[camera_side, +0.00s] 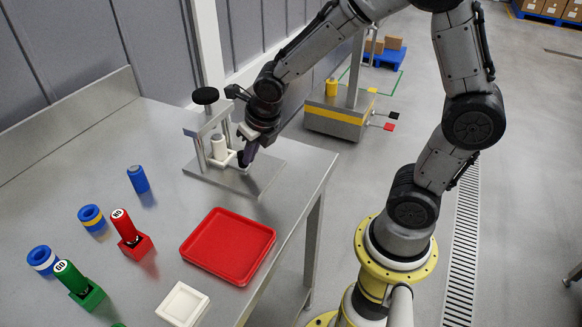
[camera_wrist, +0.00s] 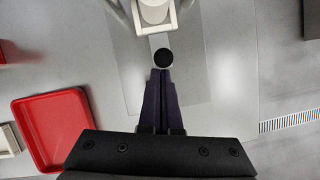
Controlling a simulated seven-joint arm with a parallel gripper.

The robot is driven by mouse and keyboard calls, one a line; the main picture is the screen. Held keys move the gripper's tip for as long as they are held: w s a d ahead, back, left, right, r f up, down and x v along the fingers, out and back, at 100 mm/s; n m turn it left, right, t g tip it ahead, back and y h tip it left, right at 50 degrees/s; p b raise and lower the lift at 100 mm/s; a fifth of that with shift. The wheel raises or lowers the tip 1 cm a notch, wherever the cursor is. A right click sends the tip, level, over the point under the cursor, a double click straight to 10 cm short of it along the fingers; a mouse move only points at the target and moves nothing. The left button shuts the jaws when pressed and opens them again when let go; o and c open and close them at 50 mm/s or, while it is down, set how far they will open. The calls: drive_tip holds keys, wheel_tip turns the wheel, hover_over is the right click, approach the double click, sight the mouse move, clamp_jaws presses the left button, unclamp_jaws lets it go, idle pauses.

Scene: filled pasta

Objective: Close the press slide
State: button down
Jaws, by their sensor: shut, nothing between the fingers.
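The press (camera_side: 206,122) is a metal frame with a black top knob on a base plate at the table's far end. Its slide (camera_side: 228,163) is a white tray holding a white cylinder (camera_side: 219,148), and it sits low at the frame. The slide also shows at the top of the wrist view (camera_wrist: 169,27), with a black round knob (camera_wrist: 163,57) on a short bar at its near end. My gripper (camera_wrist: 161,72) is shut and empty, its dark purple fingertips right at the knob. Whether they touch it I cannot tell. In the side view my gripper (camera_side: 245,161) hides part of the slide's end.
A red tray (camera_side: 228,246) lies nearer on the table. Red (camera_side: 129,232) and green (camera_side: 80,284) holders with marked cylinders, blue rings (camera_side: 92,217) and a blue cylinder (camera_side: 138,179) stand to the left. A white tray (camera_side: 183,304) is at the front. The table's right edge is near the press.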

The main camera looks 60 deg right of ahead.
drive_tip(key=shift+w, duration=0.75)
drive_tip(key=s, duration=0.2)
drive_tip(key=s+a, duration=0.1)
drive_tip(key=s, duration=0.1)
drive_tip(key=shift+s+a, duration=0.1)
drive_tip(key=shift+s, duration=0.15)
drive_tip(key=s+r+m+t, duration=0.15)
drive_tip(key=s+r, duration=0.45)
drive_tip(key=r, duration=0.7)
drive_tip(key=s+m, duration=0.5)
drive_tip(key=m, duration=1)
drive_tip(key=s+f+m+y, duration=0.1)
drive_tip(key=s+m, duration=0.4)
drive_tip(key=m, duration=1.1)
drive_tip(key=shift+s+a, duration=0.2)
drive_tip(key=shift+a, duration=0.2)
